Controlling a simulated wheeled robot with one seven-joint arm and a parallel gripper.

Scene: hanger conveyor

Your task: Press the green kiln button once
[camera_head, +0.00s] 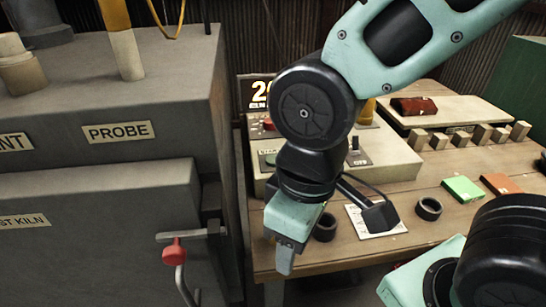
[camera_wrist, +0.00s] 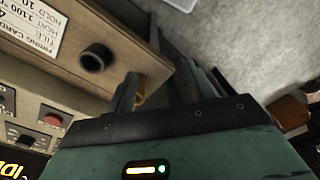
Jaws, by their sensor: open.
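The green button (camera_head: 269,158) is on the sloped front of a beige control box (camera_head: 256,185) on the wooden table, partly hidden behind my arm in the head view. My gripper (camera_head: 284,262) points down in front of the table's front edge, below and apart from the button. In the wrist view my gripper (camera_wrist: 155,85) is open and empty. That view shows part of the control panel at lower left with a red button (camera_wrist: 53,119); I cannot make out the green button there.
The grey kiln (camera_head: 100,200) with a red-knobbed handle (camera_head: 174,252) stands close on the left. Black rings (camera_head: 428,208) and a firing card (camera_head: 382,226) lie on the table near my gripper. Green (camera_head: 462,188) and orange (camera_head: 501,184) blocks lie to the right.

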